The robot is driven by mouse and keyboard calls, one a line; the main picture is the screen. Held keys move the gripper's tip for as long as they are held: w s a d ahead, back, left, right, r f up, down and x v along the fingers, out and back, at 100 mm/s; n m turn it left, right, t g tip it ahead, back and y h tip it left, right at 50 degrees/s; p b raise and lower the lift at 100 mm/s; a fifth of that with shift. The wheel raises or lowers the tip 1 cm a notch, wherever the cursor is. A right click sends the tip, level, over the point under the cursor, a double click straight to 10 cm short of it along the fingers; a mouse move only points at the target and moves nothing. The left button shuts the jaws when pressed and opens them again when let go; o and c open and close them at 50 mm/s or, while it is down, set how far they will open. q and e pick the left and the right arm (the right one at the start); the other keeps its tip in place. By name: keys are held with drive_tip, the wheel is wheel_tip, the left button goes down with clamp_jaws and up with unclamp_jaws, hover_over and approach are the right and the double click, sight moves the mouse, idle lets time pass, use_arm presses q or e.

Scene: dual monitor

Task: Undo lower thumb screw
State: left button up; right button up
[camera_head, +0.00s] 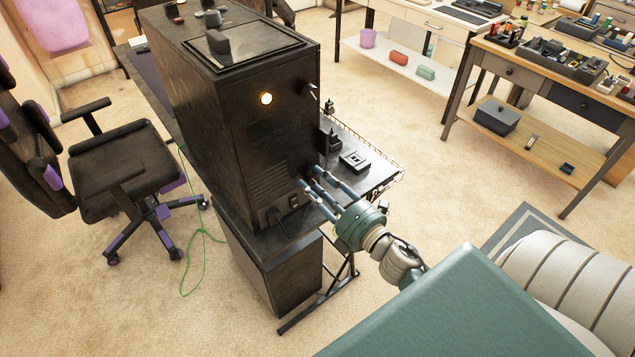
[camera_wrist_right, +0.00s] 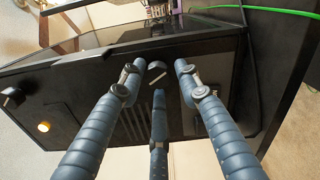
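The black computer case (camera_head: 245,130) stands upright in the head view. The upper thumb screw (camera_head: 312,88) sticks out near the panel's upper right edge and also shows at the left of the wrist view (camera_wrist_right: 12,97). My right gripper (camera_head: 312,182) has its three blue fingers spread around the lower screw, close to the panel. I see gaps, though contact by the left finger is hard to judge. My left gripper is out of view.
A lit round button (camera_head: 266,98) sits on the panel. A plug and cable (camera_head: 275,217) are left of my fingers. A black shelf (camera_head: 378,172) with small devices lies behind them. A chair (camera_head: 125,165) stands left; open carpet lies right.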

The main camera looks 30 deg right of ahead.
idle(0.3)
drive_tip(key=s, duration=0.8)
drive_tip(key=s+d, duration=0.1)
drive_tip(key=s, duration=0.3)
